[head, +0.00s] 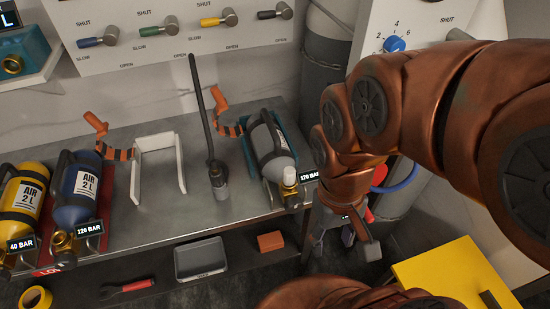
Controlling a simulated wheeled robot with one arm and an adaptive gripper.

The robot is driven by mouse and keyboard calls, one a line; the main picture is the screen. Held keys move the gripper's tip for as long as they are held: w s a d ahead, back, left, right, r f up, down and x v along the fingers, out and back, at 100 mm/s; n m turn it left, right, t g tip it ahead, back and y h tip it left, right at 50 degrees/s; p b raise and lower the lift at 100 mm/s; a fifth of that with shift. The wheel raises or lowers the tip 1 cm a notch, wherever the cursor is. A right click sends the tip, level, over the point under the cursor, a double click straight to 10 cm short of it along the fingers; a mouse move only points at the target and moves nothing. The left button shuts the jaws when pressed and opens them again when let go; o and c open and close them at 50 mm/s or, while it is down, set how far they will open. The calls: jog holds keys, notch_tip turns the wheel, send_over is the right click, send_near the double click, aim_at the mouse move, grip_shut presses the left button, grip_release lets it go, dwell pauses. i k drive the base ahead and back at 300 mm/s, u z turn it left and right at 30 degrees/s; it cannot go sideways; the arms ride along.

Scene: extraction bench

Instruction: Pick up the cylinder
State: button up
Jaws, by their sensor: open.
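Three gas cylinders lie on the metal bench. A blue cylinder (76,192) marked AIR 2 L has a 120 BAR tag. A yellow cylinder (22,200) marked AIR 2 L has a 40 BAR tag at the far left. My gripper (344,247) is open, to the right of the grey cylinder and apart from it, beyond the bench's right side. Part of it is hidden by my arm.
An empty white bracket (159,141) and an upright hose wand (208,135) stand between the blue and grey cylinders. Orange straps (224,100) lie behind. A grey tray (202,259) and an orange block (270,241) sit on the lower shelf. A yellow box (450,273) is at lower right.

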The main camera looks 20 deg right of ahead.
aim_at(273, 154)
jog(key=k, duration=1)
jog(key=u, duration=0.9)
jog(key=i, duration=1.3)
jog(key=z, duration=0.25)
